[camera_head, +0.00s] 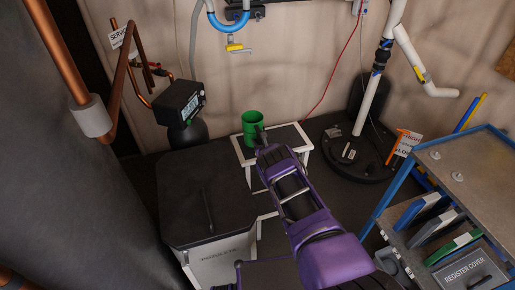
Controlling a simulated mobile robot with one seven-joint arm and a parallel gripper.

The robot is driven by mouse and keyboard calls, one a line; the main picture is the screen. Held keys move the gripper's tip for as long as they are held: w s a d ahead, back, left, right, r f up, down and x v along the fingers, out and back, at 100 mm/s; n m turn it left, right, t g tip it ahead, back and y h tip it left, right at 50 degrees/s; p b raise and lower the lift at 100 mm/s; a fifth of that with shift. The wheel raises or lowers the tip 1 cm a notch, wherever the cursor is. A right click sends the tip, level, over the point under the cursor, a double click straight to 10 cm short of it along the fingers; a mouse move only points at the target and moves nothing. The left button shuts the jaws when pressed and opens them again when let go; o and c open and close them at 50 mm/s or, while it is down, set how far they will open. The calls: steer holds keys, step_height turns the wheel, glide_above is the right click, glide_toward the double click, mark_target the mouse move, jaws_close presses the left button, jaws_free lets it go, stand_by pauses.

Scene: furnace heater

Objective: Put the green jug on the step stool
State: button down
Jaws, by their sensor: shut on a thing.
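The green jug (252,127) is upright at the far left part of the step stool (302,146), which has a white frame and a dark top. From this view I cannot tell whether the jug's base touches the stool top or is slightly above it. My purple arm reaches in from the lower right. My gripper (261,135) is at the right side of the jug, shut on it. The fingertips are small and partly hidden by the arm, which also covers part of the stool.
A dark-lidded bin (205,190) stands left of the stool. Behind it is a black device with a display (180,103). A round black base with a white pipe (350,150) stands to the right. A blue-framed cart (460,165) fills the right side. Copper pipes (115,80) hang at left.

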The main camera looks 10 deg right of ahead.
step_height(320, 180, down, 2)
steer(key=shift+f+b, duration=0.25)
steer(key=shift+b, duration=0.1)
steer(key=c, duration=0.7)
jaws_free()
steer(key=shift+s+d+r+p, duration=0.1)
steer(key=shift+s+r+p, duration=0.25)
steer(key=shift+s+p, duration=0.3)
steer(key=p+v, duration=0.4)
steer(key=v, duration=0.6)
steer(key=shift+s+d, duration=0.1)
steer(key=shift+s, duration=0.15)
steer(key=shift+w+r, duration=0.1)
steer(key=shift+r, duration=0.05)
